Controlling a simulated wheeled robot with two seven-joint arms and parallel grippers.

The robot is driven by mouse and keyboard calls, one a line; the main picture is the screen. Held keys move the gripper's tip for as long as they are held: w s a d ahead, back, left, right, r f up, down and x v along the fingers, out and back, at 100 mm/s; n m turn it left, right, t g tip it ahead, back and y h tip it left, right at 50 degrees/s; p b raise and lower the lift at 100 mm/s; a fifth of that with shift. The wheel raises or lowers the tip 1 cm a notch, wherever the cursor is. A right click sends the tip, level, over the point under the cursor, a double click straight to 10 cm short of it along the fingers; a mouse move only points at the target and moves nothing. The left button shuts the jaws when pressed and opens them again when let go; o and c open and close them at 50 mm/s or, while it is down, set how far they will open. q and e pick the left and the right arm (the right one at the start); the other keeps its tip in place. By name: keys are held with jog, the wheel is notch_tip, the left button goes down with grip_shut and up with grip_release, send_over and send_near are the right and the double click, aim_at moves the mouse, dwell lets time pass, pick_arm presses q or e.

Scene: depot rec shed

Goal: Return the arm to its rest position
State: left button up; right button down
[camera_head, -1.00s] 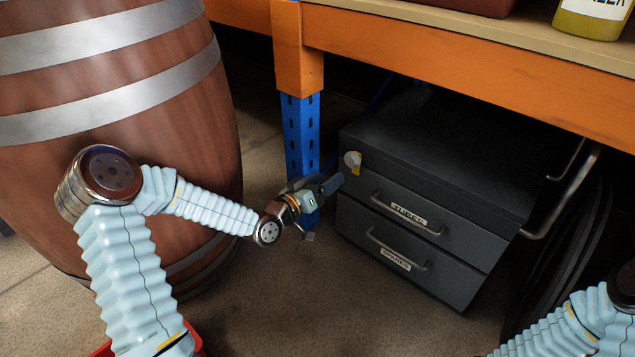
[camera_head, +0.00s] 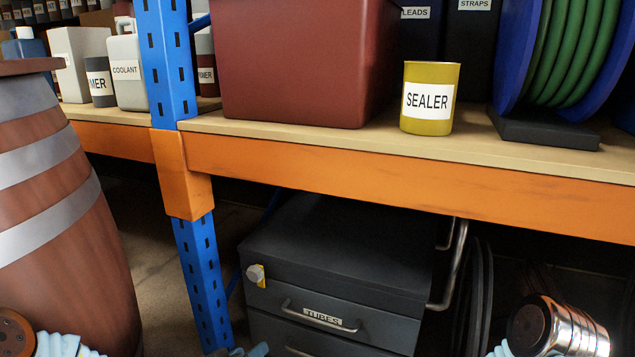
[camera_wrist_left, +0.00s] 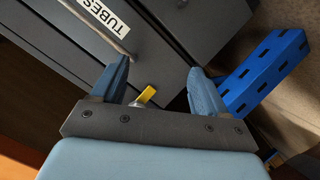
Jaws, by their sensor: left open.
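My left gripper (camera_head: 250,350) shows only as fingertips at the bottom edge of the head view, in front of the dark grey drawer cabinet (camera_head: 330,240). In the left wrist view its two blue fingers (camera_wrist_left: 160,78) are apart with nothing held between them. A knob with a yellow tag (camera_head: 256,275) sits on the cabinet's upper left front; the yellow tag (camera_wrist_left: 147,94) shows beyond and between the fingers in the wrist view. The drawer labelled TUBES (camera_head: 322,317) looks shut. My right gripper is out of view.
A blue rack post (camera_head: 203,285) stands left of the cabinet, with a wooden barrel (camera_head: 65,215) farther left. An orange shelf beam (camera_head: 400,185) runs above the cabinet. The shelf holds a red bin (camera_head: 300,65), a yellow SEALER tin (camera_head: 430,97) and a cable reel (camera_head: 560,60).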

pick_arm(q)
jog(key=s+d+f+g+y, duration=0.1)
jog(key=s+d+f+g, duration=0.35)
jog(key=s+f, duration=0.5)
jog(key=s+d+f+g+y, duration=0.1)
jog(key=s+d+f+g, duration=0.2)
jog(key=s+f+g, duration=0.6)
jog(key=s+r+t+p, duration=0.1)
jog(key=s+r+p, duration=0.1)
jog(key=r+p, duration=0.6)
jog(key=s+r+p, duration=0.2)
jog(key=r+p, duration=0.5)
jog(key=p, duration=0.1)
jog(key=shift+s+r+t, duration=0.35)
jog(key=shift+s, duration=0.05)
jog(key=shift+a, duration=0.1)
